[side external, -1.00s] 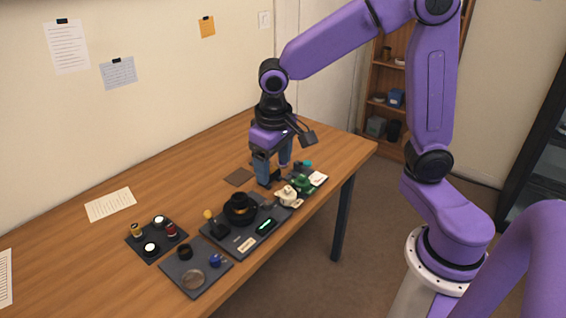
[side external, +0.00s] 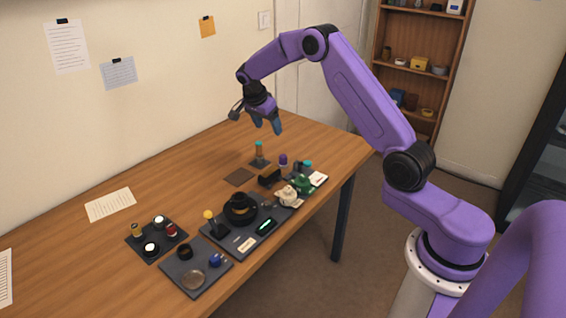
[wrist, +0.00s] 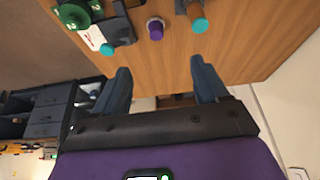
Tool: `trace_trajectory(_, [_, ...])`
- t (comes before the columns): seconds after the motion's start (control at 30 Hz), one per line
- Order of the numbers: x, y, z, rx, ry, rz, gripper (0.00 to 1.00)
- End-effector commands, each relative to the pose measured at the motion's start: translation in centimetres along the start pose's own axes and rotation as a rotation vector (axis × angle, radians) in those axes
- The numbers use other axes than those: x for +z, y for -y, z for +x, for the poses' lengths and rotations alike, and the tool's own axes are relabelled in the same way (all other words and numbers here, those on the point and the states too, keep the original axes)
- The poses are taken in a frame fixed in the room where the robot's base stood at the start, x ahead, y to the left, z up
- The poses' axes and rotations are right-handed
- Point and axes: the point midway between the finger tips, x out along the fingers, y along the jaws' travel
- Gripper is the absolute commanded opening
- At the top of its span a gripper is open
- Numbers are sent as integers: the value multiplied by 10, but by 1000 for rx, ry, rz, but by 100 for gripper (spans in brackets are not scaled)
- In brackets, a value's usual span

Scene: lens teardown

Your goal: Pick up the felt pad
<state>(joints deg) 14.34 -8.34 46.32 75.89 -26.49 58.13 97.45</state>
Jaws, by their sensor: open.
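A thin flat brown square (side external: 238,177), which looks like the felt pad, lies on the bare wooden table behind the dark trays in the side view. I cannot make it out in the wrist view. My gripper (side external: 268,127) is raised well above the far part of the table, beyond and above the pad and apart from it. In the wrist view my gripper (wrist: 160,70) has its two blue fingers wide apart with nothing between them.
A teal-topped upright piece (side external: 259,153) and a purple-topped piece (side external: 283,160) stand close to the pad. A dark tray (side external: 215,239) with a black ring part (side external: 240,209) is in front. Green parts (side external: 303,184) stand at right. The table left of the pad is clear.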

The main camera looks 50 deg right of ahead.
Motion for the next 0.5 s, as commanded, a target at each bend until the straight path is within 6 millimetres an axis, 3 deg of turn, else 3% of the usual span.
trace_trajectory(0.17, [-3, 0, 20, 6, -3, 16, 73])
trace_trajectory(0.5, [-2, -1, 83, 6, -1, 14, 73])
